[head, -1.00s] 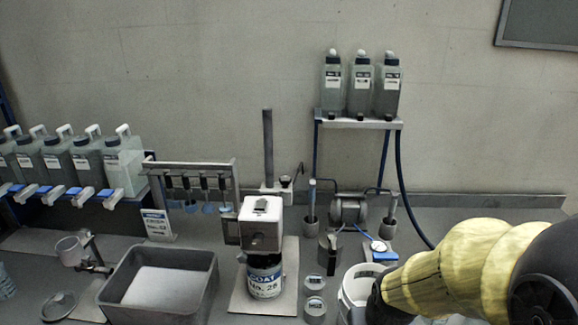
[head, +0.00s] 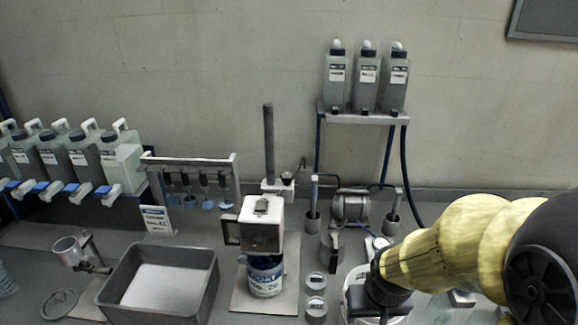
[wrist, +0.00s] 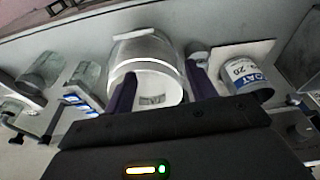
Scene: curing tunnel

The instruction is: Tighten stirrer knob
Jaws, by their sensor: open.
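The stirrer (head: 262,224) is a white motor box on an upright grey pole over a flat base plate. A small dark knob (head: 287,178) sits at the right of the clamp on its pole. A can labelled COAT (head: 265,277) stands under the motor box; it also shows at the right of the wrist view (wrist: 243,80). My gripper (wrist: 160,88) is open and empty, its two dark fingers apart in front of a white bucket (wrist: 148,50). In the head view its dark body (head: 385,297) is over that bucket, right of and below the stirrer. Its fingertips are hidden there.
A grey tray (head: 207,300) stands left of the stirrer. Two small lidded tins (head: 315,283) lie between the stirrer and the bucket. A pump (head: 350,206) and a raised shelf (head: 360,118) with three bottles stand behind. A rack (head: 190,162) with hanging tools is at left.

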